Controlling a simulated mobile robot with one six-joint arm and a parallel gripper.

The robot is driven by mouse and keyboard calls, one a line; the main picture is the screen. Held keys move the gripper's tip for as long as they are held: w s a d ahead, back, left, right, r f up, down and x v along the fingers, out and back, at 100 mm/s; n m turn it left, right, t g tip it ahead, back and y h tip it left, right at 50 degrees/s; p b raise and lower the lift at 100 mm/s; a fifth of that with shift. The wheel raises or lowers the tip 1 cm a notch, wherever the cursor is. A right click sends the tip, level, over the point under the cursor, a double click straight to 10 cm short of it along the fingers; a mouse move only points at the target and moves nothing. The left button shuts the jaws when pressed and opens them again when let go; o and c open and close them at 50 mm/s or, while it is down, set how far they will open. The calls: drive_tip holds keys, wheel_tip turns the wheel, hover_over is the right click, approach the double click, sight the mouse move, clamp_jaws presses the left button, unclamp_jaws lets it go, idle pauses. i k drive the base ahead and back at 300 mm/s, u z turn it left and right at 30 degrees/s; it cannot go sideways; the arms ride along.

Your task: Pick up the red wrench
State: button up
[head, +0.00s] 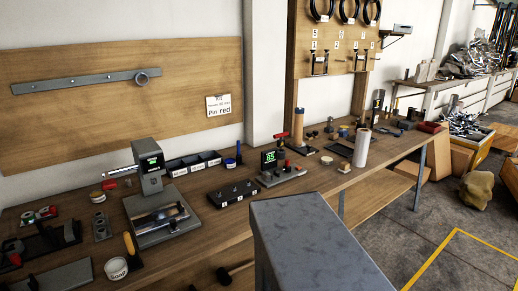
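I cannot make out a red wrench for certain in the head view. Small red parts show on the long wooden bench (225,243). One is a red handle (281,135) sticking out behind a small green-lit screen (270,157). Another is a red and green item (42,213) at the bench's far left. They are too small to tell whether either is a wrench. My gripper is not in view. A large grey block (312,240) in the front middle hides part of the bench's front edge and the floor.
A grey device with a display (149,165) stands on the left bench. Near it are a white soap tub (116,268) and a black block with small pins (233,193). A white cylinder (362,148) stands farther right. Open floor (440,235) lies at the right, with a yellow line.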

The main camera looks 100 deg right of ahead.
sight(281, 142)
drive_tip(key=u, duration=0.4)
drive_tip(key=k, duration=2.75)
drive_tip(key=z, duration=0.8)
